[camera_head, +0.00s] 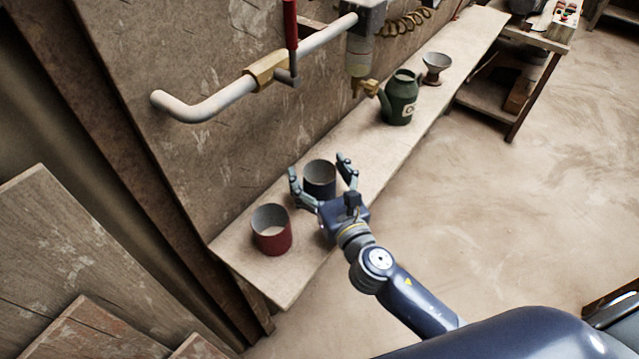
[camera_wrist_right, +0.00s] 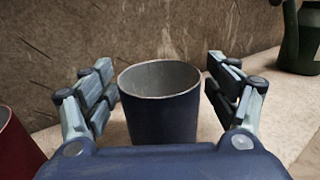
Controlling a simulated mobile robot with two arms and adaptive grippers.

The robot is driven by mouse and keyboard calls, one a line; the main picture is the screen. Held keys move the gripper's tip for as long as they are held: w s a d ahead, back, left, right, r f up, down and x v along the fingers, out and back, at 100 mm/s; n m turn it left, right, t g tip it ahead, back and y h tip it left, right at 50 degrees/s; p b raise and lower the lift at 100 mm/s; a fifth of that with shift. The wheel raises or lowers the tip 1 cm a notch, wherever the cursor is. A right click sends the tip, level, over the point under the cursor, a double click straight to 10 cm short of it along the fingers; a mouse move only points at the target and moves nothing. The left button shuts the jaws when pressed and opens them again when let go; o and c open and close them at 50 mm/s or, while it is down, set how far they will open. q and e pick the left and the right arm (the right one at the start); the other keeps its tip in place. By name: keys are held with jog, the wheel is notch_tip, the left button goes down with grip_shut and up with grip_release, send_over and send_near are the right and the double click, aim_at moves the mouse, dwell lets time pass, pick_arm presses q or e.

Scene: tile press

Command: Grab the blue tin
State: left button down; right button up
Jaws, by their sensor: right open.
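The blue tin (camera_head: 319,183) is an open-topped, dark blue can standing upright on the wooden shelf (camera_head: 262,267). My right gripper (camera_head: 318,168) is open around it, with one finger on each side of the tin. In the right wrist view the tin (camera_wrist_right: 161,112) stands between the two open fingers (camera_wrist_right: 166,92), and a gap shows on each side. The lower part of the tin is partly hidden by the gripper's body. My left gripper is not in view.
A red tin (camera_head: 272,236) stands close to the left of the gripper. A pipe (camera_head: 215,105) with a red handle juts from the wall above.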

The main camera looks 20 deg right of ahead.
jog(key=c, duration=1.2)
jog(key=shift+o, duration=0.2)
jog(key=shift+r, duration=0.15)
